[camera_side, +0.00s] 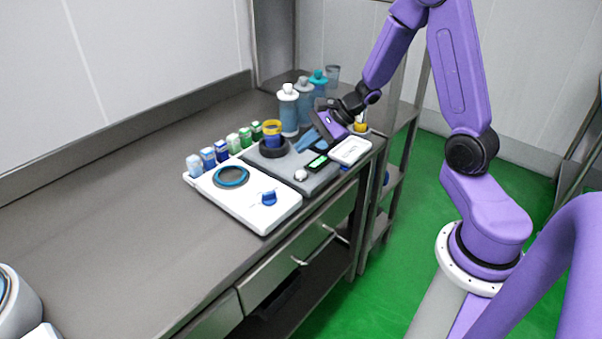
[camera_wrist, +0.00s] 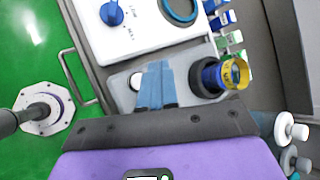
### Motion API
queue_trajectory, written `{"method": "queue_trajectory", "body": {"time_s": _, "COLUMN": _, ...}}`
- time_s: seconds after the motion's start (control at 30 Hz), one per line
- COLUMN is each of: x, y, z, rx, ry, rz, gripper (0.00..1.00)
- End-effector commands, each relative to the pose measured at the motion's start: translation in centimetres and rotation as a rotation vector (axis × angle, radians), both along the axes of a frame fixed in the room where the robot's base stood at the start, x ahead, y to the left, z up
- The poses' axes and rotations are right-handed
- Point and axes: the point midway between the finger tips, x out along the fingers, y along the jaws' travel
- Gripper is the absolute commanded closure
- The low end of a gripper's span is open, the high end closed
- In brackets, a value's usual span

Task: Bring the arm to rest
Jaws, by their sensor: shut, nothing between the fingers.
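My gripper (camera_side: 303,144) is above the back right part of the counter, over the grey station beside the bottles. Its two blue fingers are together and empty; they show side by side in the wrist view (camera_wrist: 157,68). My purple arm reaches in from the right. In the side view, the gripper is just right of a blue cup with a yellow rim (camera_side: 272,131), which sits in a dark round holder (camera_side: 272,150). The cup also shows in the wrist view (camera_wrist: 236,73), right of the fingers and apart from them.
A white appliance (camera_side: 245,208) with a blue knob (camera_side: 268,198) and a dark ring (camera_side: 231,176) lies in front. Several small capped jars (camera_side: 221,150) line its back edge. Tall bottles (camera_side: 288,108) stand behind. A white device (camera_side: 350,151) is at the right. The left counter (camera_side: 110,210) is largely clear.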

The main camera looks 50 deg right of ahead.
Motion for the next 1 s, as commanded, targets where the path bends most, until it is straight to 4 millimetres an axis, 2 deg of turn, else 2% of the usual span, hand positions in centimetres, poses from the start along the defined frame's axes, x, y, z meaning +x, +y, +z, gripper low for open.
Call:
{"method": "queue_trajectory", "body": {"time_s": 0.4, "x": 0.0, "y": 0.2, "z": 0.0, "rx": 0.000, "ry": -0.002, "rz": 0.010, "gripper": 1.00}}
{"method": "queue_trajectory", "body": {"time_s": 0.47, "x": -0.3, "y": 0.9, "z": 0.3, "rx": -0.005, "ry": -0.008, "rz": 0.044, "gripper": 1.00}}
{"method": "queue_trajectory", "body": {"time_s": 0.57, "x": -1.4, "y": 3.5, "z": 1.1, "rx": -0.023, "ry": -0.030, "rz": 0.178, "gripper": 1.00}}
{"method": "queue_trajectory", "body": {"time_s": 0.67, "x": -4.0, "y": 7.5, "z": 2.3, "rx": -0.055, "ry": -0.063, "rz": 0.405, "gripper": 1.00}}
{"method": "queue_trajectory", "body": {"time_s": 0.8, "x": -9.4, "y": 12.3, "z": 3.8, "rx": -0.119, "ry": -0.115, "rz": 0.779, "gripper": 1.00}}
{"method": "queue_trajectory", "body": {"time_s": 0.9, "x": -13.6, "y": 14.5, "z": 4.5, "rx": -0.175, "ry": -0.153, "rz": 1.039, "gripper": 1.00}}
{"method": "queue_trajectory", "body": {"time_s": 1.0, "x": -17.7, "y": 15.5, "z": 5.0, "rx": -0.243, "ry": -0.192, "rz": 1.294, "gripper": 1.00}}
